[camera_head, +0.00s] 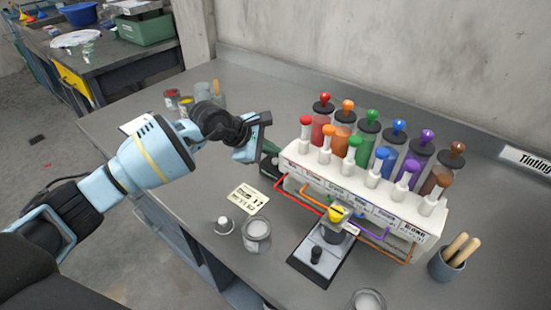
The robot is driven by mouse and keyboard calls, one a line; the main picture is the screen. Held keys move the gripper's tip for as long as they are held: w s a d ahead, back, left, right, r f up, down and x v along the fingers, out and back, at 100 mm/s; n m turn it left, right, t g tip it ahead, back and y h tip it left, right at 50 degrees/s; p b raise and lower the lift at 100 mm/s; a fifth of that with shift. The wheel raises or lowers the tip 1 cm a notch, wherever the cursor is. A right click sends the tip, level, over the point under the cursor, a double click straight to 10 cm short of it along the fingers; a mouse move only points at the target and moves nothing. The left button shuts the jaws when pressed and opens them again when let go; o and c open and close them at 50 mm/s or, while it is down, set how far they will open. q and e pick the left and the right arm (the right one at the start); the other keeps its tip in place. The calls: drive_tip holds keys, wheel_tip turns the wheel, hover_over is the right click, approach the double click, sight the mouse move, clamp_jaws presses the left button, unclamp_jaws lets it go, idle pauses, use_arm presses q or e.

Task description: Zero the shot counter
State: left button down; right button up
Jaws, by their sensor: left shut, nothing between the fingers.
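The tinting dispenser (352,196) is a white block on the grey bench, with a row of coloured-knob canisters and white plungers. A small dark green and black device (269,166) stands at its left end, partly hidden behind my left gripper. I cannot tell for sure whether it is the shot counter, and no digits are readable. My left gripper (247,154) is shut and empty, just above and left of that device; I cannot tell whether it touches it. My right gripper is out of view.
A printed card (248,198), a glass jar (257,234) and a black-framed stand (318,255) with a yellow-topped part above it sit in front of the dispenser. A grey cup (445,267) holds wooden sticks at right. Small paint tins (185,105) stand behind my arm.

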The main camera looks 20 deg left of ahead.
use_arm(q)
drive_tip(key=shift+r, duration=0.15)
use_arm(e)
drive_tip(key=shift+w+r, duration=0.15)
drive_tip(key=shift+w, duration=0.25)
use_arm(q)
wheel_tip(320, 180, up, 5)
drive_tip(key=shift+p, duration=0.95)
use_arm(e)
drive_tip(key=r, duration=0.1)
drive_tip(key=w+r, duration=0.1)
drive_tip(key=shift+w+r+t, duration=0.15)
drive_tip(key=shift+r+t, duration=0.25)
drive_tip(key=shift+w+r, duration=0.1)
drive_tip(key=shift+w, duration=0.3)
